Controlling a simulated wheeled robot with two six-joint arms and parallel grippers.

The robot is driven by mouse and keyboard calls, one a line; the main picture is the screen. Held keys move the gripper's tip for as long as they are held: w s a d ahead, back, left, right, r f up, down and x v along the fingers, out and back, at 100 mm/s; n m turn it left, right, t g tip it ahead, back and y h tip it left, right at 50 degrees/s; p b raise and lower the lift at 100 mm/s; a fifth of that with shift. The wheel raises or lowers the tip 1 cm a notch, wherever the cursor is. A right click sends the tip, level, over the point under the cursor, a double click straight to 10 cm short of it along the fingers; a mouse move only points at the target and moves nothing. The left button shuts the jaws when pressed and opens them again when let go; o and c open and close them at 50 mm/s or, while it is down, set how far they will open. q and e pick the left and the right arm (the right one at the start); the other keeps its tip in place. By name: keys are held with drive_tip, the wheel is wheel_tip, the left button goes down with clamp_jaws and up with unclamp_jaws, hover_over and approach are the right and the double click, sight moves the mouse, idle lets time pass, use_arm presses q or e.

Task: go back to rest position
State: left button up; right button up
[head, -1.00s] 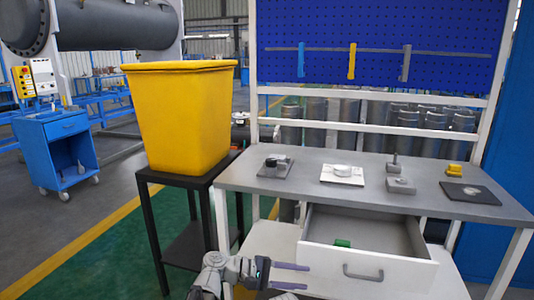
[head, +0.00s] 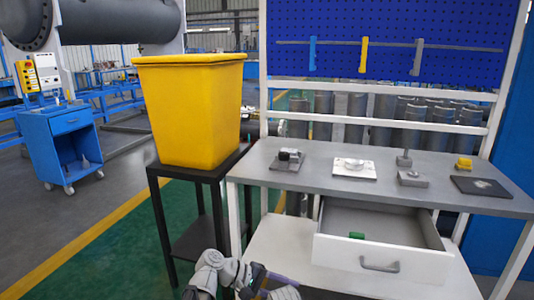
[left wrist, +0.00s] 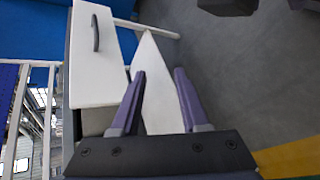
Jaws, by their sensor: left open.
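My left gripper (head: 285,284) is at the bottom of the head view, left of and below the open drawer (head: 385,262). It is partly cut off by the frame edge. In the left wrist view its two purple fingers (left wrist: 159,74) stand apart with nothing between them. The white drawer front with its handle (left wrist: 96,33) is beyond the fingers, to the left, and not touched. A small green item (head: 356,236) lies inside the drawer. My right gripper is in neither view.
The grey workbench top (head: 300,190) holds several small parts on plates. A yellow bin (head: 190,110) stands on a black stand (head: 190,188) left of the bench. The white lower shelf (head: 285,248) lies under the drawer. Green and grey floor is open at the left.

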use_arm(q)
drive_tip(key=s+a+f+m+y, duration=0.35)
drive_tip(key=a+f+y, duration=0.25)
drive_tip(key=a, duration=0.5)
drive_tip(key=s+a+f+m+y, duration=0.2)
drive_tip(key=s+a+f+y, duration=0.3)
drive_tip(key=a, duration=0.6)
drive_tip(key=s+d+m+g+y, duration=0.1)
drive_tip(key=s+d+m+y, duration=0.3)
drive_tip(key=d, duration=0.7)
wheel_tip(320, 180, up, 26)
drive_tip(key=h+p, duration=0.1)
drive_tip(key=p, duration=2.5)
drive_tip(key=shift+r+h+p, duration=0.2)
drive_tip(key=shift+h+p, duration=0.1)
drive_tip(key=shift+p, duration=0.1)
